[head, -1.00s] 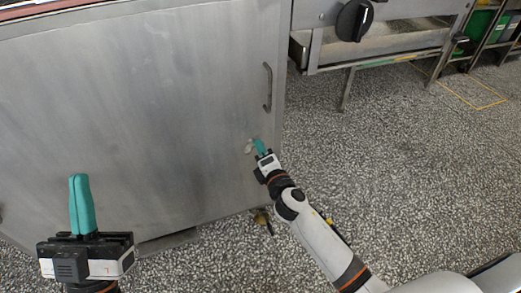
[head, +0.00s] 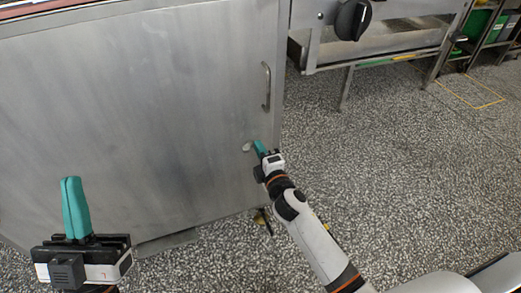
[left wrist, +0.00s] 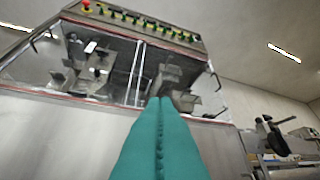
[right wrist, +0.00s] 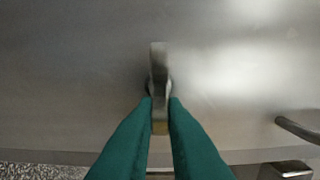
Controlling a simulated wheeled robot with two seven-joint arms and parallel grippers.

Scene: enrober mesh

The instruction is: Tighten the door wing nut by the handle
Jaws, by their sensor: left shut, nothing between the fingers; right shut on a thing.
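The wing nut (right wrist: 158,68) is a grey metal piece on the steel door (head: 150,90), below the door handle (head: 266,86). In the head view the wing nut (head: 248,147) is small and partly hidden by my right fingers. My right gripper (right wrist: 160,105) is shut on the wing nut, with its teal fingertips on either side of the near wing. It also shows in the head view (head: 257,145). The handle also shows at the right of the right wrist view (right wrist: 300,131). My left gripper (head: 70,182) is shut and empty, pointing up in front of the door.
A machine with a black knob (head: 353,19) stands right of the cabinet. The left wrist view shows the cabinet's windowed upper part with a control panel (left wrist: 135,20). The speckled floor (head: 400,180) is open on the right.

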